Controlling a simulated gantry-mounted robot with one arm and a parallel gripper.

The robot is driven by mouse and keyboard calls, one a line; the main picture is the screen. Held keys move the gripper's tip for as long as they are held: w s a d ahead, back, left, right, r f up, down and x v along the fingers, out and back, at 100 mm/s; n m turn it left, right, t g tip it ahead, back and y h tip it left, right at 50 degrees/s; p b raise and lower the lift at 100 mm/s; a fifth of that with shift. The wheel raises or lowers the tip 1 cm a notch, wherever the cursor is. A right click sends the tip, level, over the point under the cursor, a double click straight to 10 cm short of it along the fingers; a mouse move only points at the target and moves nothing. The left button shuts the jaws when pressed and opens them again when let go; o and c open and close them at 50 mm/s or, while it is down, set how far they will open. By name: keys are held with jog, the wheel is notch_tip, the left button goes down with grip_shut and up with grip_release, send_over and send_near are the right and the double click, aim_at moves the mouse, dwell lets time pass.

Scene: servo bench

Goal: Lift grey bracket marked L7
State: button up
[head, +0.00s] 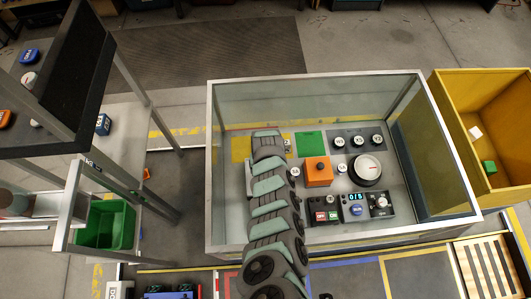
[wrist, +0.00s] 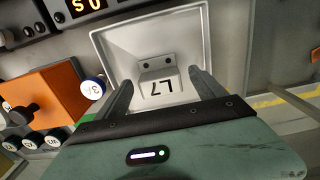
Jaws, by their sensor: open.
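The grey bracket marked L7 (wrist: 160,86) shows in the wrist view. It is pale, with a plate with two dark holes and a flat part bearing the L7 mark, which appears upside down. It sits inside a white square tray (wrist: 118,46). My gripper (wrist: 164,92) is open, with one finger on each side of the bracket's marked part. I cannot tell whether the fingers touch it or how far above it they are. In the head view my arm reaches into the glass-walled case and hides the bracket and the fingertips.
An orange box (head: 318,171) with a black knob stands beside the tray. A round dial (head: 367,169), several white knobs and a display unit (head: 355,206) stand to the right. Walls of the glass case (head: 211,150) enclose the area. A yellow bin (head: 455,120) stands outside, right.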

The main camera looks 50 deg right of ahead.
jog(key=shift+w+f, duration=0.1)
jog(key=shift+f, duration=0.75)
jog(key=shift+d+r, duration=0.1)
